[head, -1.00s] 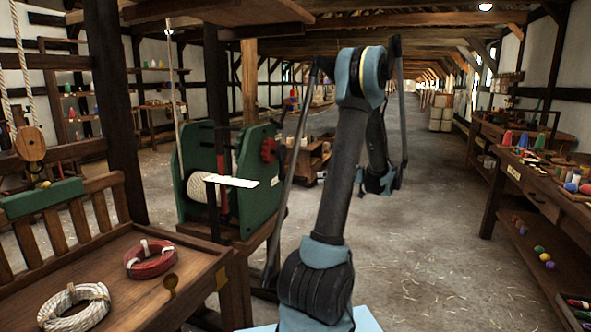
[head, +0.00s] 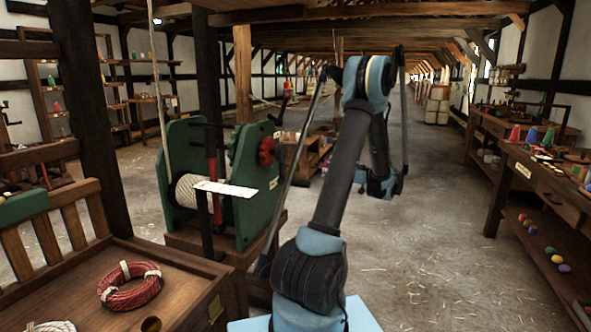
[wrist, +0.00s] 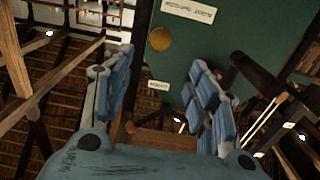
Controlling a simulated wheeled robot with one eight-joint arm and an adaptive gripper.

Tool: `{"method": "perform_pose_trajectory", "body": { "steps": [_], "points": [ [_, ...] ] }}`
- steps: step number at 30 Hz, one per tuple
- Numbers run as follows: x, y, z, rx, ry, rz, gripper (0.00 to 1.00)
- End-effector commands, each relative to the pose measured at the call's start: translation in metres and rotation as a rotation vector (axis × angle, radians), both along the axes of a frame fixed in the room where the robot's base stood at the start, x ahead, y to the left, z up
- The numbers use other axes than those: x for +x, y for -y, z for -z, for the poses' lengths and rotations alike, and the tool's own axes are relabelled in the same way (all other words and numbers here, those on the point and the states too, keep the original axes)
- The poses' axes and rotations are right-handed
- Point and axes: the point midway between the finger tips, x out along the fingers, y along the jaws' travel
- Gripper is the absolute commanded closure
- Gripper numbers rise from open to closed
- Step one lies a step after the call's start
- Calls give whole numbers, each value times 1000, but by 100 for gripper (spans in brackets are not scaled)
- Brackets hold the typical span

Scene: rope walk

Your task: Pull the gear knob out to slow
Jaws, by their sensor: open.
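A round brass knob (wrist: 160,38), which looks like the gear knob, is on a dark green panel (wrist: 215,45) in the wrist view. A larger white label is above it and a small one below; I cannot read them surely. My gripper (wrist: 160,103) is open and empty, its blue fingers on either side of the view, with the knob beyond them and apart. In the head view, a green machine (head: 250,205) with a rope reel and a red knob (head: 266,150) stands left of my arm. My gripper's fingers are not clear there, and I cannot pick out the brass knob.
A wooden bench with a red rope coil (head: 130,286) is at the front left. A dark post (head: 90,120) stands behind it. A long workbench (head: 540,180) with coloured pieces runs along the right. The straw-strewn floor (head: 425,240) between is open.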

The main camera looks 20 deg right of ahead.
Motion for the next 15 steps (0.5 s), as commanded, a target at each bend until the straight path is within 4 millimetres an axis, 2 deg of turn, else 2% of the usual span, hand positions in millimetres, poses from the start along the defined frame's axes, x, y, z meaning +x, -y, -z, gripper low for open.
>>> {"method": "perform_pose_trajectory", "body": {
  "steps": [15],
  "points": [
    [53, -71, 0, 1, -1, 1, 47]
  ]
}}
